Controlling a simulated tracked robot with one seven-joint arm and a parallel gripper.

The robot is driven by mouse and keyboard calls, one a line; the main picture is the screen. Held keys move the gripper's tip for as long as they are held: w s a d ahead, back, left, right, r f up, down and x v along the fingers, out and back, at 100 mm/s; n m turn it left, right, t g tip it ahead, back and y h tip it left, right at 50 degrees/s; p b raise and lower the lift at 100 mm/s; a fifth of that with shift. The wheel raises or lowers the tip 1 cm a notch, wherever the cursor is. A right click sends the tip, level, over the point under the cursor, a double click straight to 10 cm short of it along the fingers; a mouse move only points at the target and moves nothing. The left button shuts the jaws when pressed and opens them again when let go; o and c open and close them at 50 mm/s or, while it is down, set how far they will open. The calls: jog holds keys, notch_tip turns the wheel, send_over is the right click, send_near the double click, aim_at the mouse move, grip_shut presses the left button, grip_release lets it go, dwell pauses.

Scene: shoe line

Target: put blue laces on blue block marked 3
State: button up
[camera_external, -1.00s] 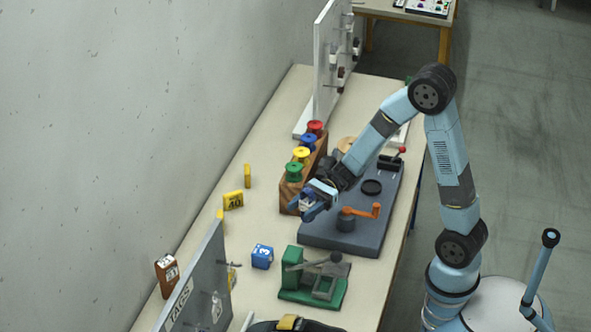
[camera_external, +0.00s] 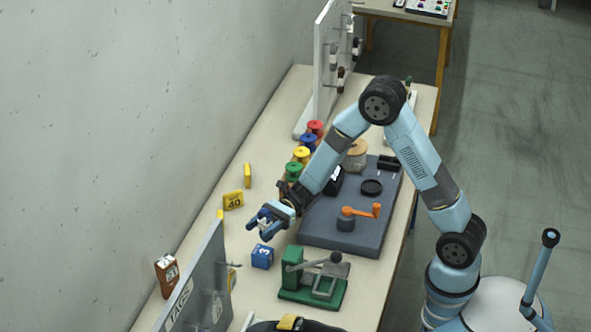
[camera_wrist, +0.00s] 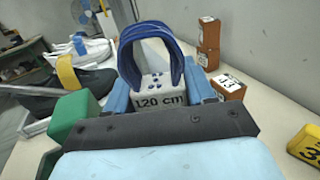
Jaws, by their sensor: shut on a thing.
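My gripper (camera_external: 259,229) is shut on the blue laces (camera_wrist: 150,48). In the wrist view the laces are a dark blue loop above a white piece printed "120 cm", between my fingers (camera_wrist: 160,92). In the external view the laces are small and partly hidden by the fingers. The blue block marked 3 (camera_external: 262,257) sits on the table just below my gripper in the picture. My gripper appears to be above the table and apart from the block. I cannot make out the block in the wrist view.
A green press-like tool (camera_external: 313,287) stands right of the block. A grey upright panel (camera_external: 196,282) and a brown numbered block (camera_external: 167,276) are to its left. A grey base with an orange crank (camera_external: 361,211) lies to the right.

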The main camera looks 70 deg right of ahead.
jog(key=shift+w+a+f, duration=0.15)
jog(key=shift+w+f, duration=0.55)
jog(key=shift+f, duration=1.7)
jog(key=shift+f, duration=0.1)
jog(key=o, duration=1)
